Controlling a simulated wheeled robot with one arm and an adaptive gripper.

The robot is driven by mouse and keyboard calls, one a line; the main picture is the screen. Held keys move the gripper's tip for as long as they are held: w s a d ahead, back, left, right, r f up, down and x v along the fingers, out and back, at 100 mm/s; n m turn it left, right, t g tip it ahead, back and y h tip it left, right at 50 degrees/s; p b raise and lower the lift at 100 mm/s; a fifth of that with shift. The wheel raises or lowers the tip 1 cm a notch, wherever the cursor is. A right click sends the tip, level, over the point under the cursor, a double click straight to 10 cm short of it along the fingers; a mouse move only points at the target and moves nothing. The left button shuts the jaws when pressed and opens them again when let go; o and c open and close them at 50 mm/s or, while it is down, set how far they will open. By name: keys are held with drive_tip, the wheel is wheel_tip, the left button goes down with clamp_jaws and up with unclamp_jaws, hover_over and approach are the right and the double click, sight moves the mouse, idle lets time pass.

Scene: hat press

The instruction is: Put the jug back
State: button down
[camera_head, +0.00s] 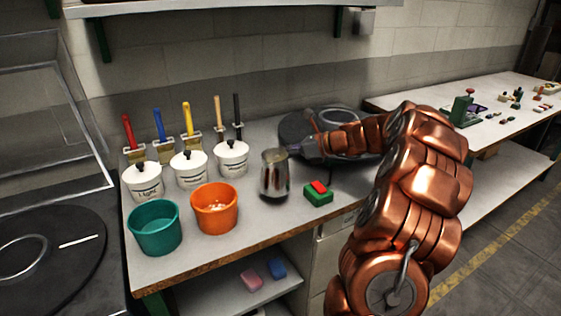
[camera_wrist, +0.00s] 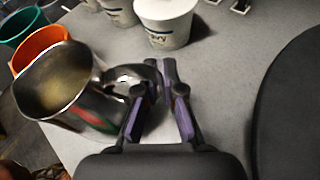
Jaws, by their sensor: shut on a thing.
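The jug (camera_head: 273,178) is a shiny metal jug, upright at the middle of the worktable, right of the orange bucket. In the wrist view the jug (camera_wrist: 84,106) is at the left, its mouth open toward the camera and its handle (camera_wrist: 138,74) pointing to my fingers. My gripper (camera_head: 300,149) reaches in from the right, behind the jug. In the wrist view my gripper (camera_wrist: 160,92) has its purple-padded fingers closed around the handle. I cannot tell whether the jug's base touches the table.
An orange bucket (camera_head: 214,211) and a teal bucket (camera_head: 154,231) stand to the left. Three white tubs with brushes behind them, including this tub (camera_head: 231,157), stand farther back. A red-and-green block (camera_head: 318,194) sits right of the jug. A dark round plate (camera_head: 345,152) lies behind my gripper.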

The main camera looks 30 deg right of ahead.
drive_tip(key=shift+w+f, duration=0.25)
drive_tip(key=shift+f, duration=0.65)
drive_tip(key=shift+w+f, duration=0.25)
drive_tip(key=shift+f, duration=0.65)
drive_tip(key=c, duration=1.3)
unclamp_jaws()
drive_tip(key=shift+d, duration=0.1)
drive_tip(key=v, duration=1.2)
